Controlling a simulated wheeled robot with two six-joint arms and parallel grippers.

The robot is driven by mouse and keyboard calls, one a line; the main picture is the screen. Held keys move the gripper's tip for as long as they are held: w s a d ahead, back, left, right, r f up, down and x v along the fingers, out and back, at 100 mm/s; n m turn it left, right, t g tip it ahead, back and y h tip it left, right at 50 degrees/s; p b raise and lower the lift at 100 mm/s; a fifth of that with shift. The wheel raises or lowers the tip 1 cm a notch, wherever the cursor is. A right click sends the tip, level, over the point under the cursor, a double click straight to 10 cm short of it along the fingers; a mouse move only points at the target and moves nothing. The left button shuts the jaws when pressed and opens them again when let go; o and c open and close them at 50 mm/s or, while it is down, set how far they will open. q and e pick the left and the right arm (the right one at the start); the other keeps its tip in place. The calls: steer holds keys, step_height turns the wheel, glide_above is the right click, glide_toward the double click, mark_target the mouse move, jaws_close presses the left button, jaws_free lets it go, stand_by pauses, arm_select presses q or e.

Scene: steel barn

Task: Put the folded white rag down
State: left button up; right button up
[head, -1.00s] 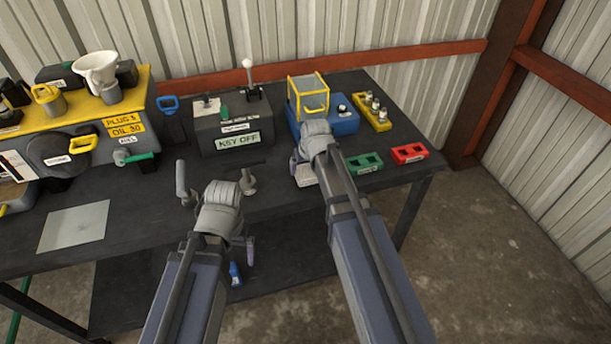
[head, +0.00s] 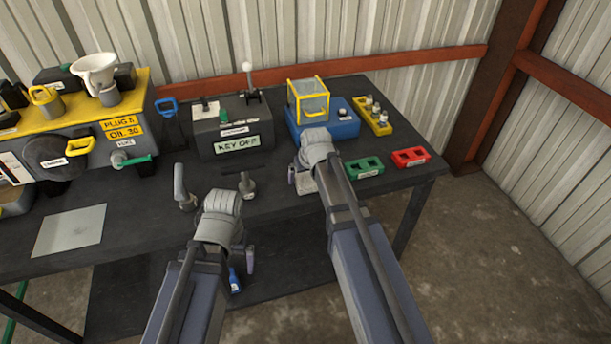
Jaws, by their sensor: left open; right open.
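The folded white rag (head: 305,187) lies at the dark workbench's (head: 275,195) front part, in front of the blue box. Only a pale piece of it shows; the rest is hidden by my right wrist. My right gripper (head: 306,176) is open right at the rag, with a finger showing on its left side; whether it touches the rag I cannot tell. My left gripper (head: 229,250) is open and appears empty near the bench's front edge, its fingers mostly hidden by its own wrist.
Behind my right gripper stands a blue box (head: 340,128) with a yellow-framed guard. Green (head: 364,168) and red (head: 410,158) trays sit to its right. A T-handled tool (head: 247,186) and a grey upright part (head: 183,190) stand near my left gripper. A grey plate (head: 70,230) lies left.

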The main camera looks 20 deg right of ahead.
steer(key=p+v, duration=1.1)
steer(key=v, duration=0.1)
steer(key=shift+r, duration=0.2)
steer(key=shift+f, duration=0.15)
steer(key=b+x, duration=1.1)
steer(key=x, duration=0.1)
steer(key=shift+f, duration=0.1)
stand_by(0.3)
